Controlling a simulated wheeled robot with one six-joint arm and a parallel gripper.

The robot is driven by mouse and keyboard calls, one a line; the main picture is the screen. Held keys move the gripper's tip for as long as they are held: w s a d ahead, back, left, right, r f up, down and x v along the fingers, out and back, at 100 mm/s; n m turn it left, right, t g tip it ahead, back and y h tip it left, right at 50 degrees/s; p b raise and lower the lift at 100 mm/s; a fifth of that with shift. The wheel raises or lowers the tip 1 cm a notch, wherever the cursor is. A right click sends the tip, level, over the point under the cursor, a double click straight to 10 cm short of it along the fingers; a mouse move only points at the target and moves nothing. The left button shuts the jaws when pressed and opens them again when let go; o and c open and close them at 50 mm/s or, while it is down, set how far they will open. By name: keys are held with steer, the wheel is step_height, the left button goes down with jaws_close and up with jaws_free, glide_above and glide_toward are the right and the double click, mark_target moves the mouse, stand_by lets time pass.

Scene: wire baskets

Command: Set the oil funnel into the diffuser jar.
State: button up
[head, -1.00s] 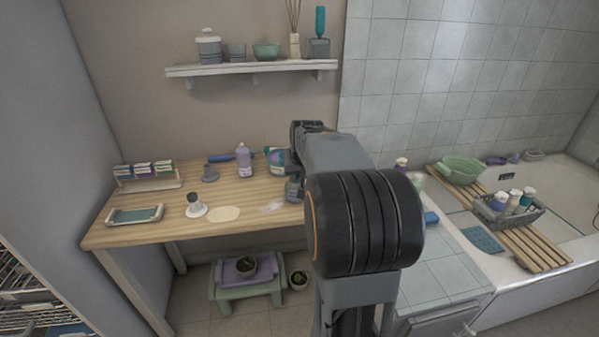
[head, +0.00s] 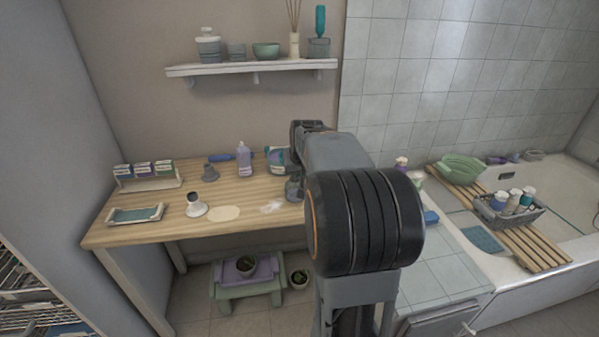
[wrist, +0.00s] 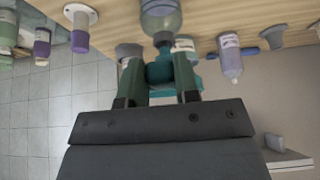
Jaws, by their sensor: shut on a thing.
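My gripper (wrist: 159,64) is shut on a teal rounded piece, which I take to be the oil funnel (wrist: 160,74). The fingers cover much of it. A clear bluish jar with a narrow neck, likely the diffuser jar (wrist: 160,14), stands on the table just beyond the fingertips in the inverted wrist view. A grey neck or stem lies between the two; I cannot tell if the funnel is in the jar. In the head view the jar (head: 293,189) shows at the left edge of my arm, which hides the gripper and funnel.
A white-based item (head: 196,207) is front left. A wall shelf (head: 250,68) hangs above. A tiled ledge (head: 447,268) is right.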

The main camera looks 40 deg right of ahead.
steer(key=shift+f+b, duration=0.8)
steer(key=shift+f, duration=0.3)
stand_by(0.4)
steer(key=o, duration=0.9)
steer(key=shift+o, duration=0.2)
steer(key=shift+c, duration=1.1)
steer(key=shift+r, duration=0.15)
steer(key=p+v, duration=0.3)
steer(key=v, duration=0.3)
steer(key=shift+s+r+p, duration=0.2)
steer(key=shift+r+p, duration=0.05)
steer(key=shift+p, duration=0.05)
